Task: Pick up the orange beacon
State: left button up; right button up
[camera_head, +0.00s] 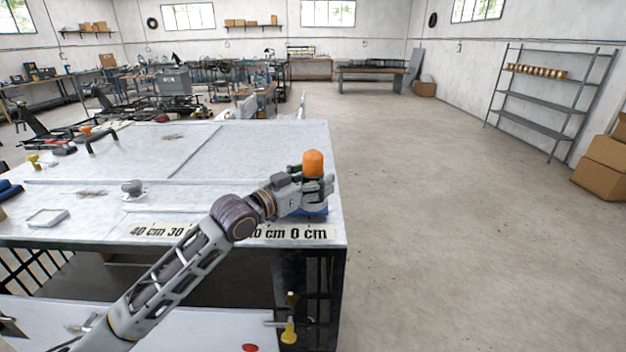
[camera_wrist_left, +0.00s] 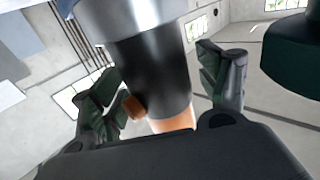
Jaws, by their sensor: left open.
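The orange beacon (camera_head: 313,162) stands upright near the right edge of the white table, its orange dome showing above my left gripper (camera_head: 317,188). The gripper hides its lower part in the head view. In the left wrist view, a dark cylinder body of the beacon (camera_wrist_left: 155,72) lies between the two open fingers of my left gripper (camera_wrist_left: 165,90), with orange at its lower end. I cannot tell whether either finger touches it. My right gripper is in neither view.
A blue item (camera_head: 318,212) shows below the gripper at the table edge. A scale strip (camera_head: 290,232) runs along the front. A grey knob-like part (camera_head: 132,188) and a small tray (camera_head: 47,217) are farther left. Open floor (camera_head: 430,200) lies to the right.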

aim_at(313, 151)
pick_arm(q)
jog(key=c, duration=1.2)
jog(key=shift+r, duration=0.1)
jog(key=shift+r+b, duration=0.55)
jog(key=shift+r, duration=4.4)
